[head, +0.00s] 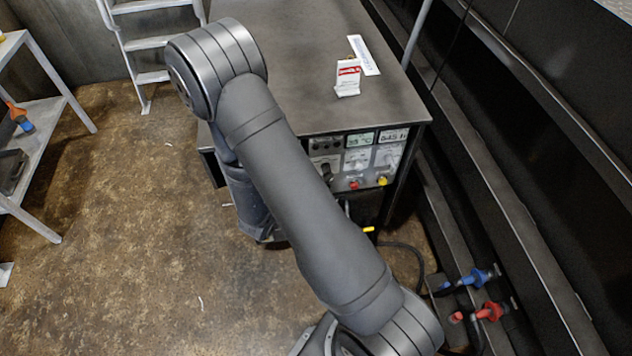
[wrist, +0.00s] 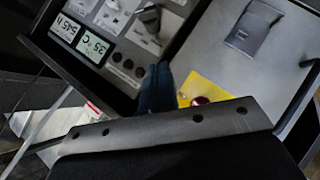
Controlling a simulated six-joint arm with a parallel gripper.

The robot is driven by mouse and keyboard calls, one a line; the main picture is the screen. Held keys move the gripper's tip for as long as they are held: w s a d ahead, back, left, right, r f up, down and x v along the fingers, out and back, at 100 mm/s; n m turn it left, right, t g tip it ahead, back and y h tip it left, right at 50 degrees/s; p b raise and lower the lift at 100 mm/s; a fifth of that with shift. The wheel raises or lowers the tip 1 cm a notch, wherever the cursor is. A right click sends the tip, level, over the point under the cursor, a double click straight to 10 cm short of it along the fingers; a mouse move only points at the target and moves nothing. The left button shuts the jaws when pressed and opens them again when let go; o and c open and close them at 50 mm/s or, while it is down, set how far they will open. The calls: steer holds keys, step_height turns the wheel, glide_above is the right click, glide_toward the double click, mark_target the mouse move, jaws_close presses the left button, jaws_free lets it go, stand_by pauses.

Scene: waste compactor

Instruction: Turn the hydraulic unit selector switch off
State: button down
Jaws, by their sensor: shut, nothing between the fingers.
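The control panel (head: 357,162) is on the front of the dark cabinet, and its labels are too small to read. A black rotary selector (head: 327,170) sits at the panel's left, partly beside my arm. In the wrist view the panel is turned over, and the black selector (wrist: 150,18) shows near the top edge. I cannot tell from its label whether it is the hydraulic unit selector. My gripper (wrist: 155,85) is shut and empty, its dark bluish fingertips in front of the panel, apart from the selector in the picture. My gripper is hidden behind my arm in the head view.
Pale switches (head: 356,160), a red button (head: 354,184) and a yellow button (head: 383,180) are close by. A red button on a yellow plate (wrist: 186,84) is beside my fingers. Blue (head: 480,277) and red (head: 490,311) valves stand at the lower right.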

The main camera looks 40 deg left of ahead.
steer(key=d+f+x, duration=0.1)
steer(key=d+x, duration=0.1)
steer(key=x, duration=1)
steer(key=shift+f, duration=0.35)
steer(key=shift+w+d+f, duration=0.1)
steer(key=shift+w+d, duration=0.05)
steer(key=n+t, duration=0.1)
steer(key=f+n+t+h, duration=0.1)
steer(key=t, duration=0.1)
steer(key=f+n+t+h, duration=0.1)
steer(key=n+t, duration=0.1)
steer(key=shift+w+d+f, duration=0.2)
steer(key=shift+w+d, duration=0.05)
steer(key=shift+w, duration=0.05)
steer(key=shift+f, duration=0.1)
stand_by(0.3)
stand_by(0.4)
